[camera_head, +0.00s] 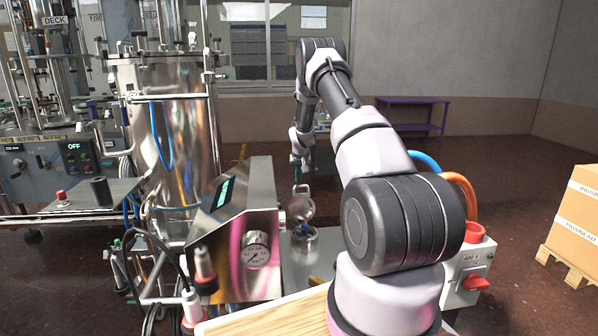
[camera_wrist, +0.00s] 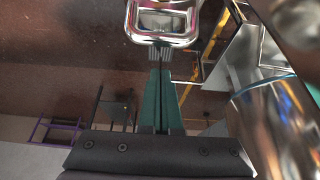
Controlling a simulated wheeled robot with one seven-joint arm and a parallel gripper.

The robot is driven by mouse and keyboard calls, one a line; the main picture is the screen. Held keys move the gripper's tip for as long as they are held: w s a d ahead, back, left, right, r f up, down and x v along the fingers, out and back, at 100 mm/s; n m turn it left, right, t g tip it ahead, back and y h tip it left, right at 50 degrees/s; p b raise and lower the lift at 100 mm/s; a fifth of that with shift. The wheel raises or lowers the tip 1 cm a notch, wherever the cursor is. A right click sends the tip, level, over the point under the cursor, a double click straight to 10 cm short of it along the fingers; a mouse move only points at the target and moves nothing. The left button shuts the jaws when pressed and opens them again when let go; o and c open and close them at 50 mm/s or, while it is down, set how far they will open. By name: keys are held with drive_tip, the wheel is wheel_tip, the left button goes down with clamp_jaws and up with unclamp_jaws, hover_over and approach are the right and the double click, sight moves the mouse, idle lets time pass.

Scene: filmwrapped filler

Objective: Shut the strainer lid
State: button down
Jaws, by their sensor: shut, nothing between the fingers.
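The strainer (camera_head: 304,236) is a small shiny metal pot beside the steel console in the head view. Its round metal lid (camera_head: 301,209) stands raised above it, open, with a loop at its top. My gripper (camera_head: 298,176) is just above and behind the lid's top. In the wrist view my gripper's teal fingers (camera_wrist: 159,62) are together and empty. Their tips are at the near edge of a shiny metal loop (camera_wrist: 163,41), apparently part of the lid. I cannot tell whether they touch it.
The steel console (camera_head: 240,225) with a gauge stands left of the strainer, and a tall steel tank (camera_head: 170,140) behind it. A grey box with a red switch (camera_head: 476,284) is at the right. Boxes (camera_head: 578,220) stand on a pallet far right.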

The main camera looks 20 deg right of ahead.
drive_tip(key=shift+s+a+f, duration=0.2)
drive_tip(key=shift+s, duration=0.55)
drive_tip(key=shift+s+a+f, duration=0.15)
drive_tip(key=shift+s+a, duration=0.05)
drive_tip(key=shift+s, duration=0.55)
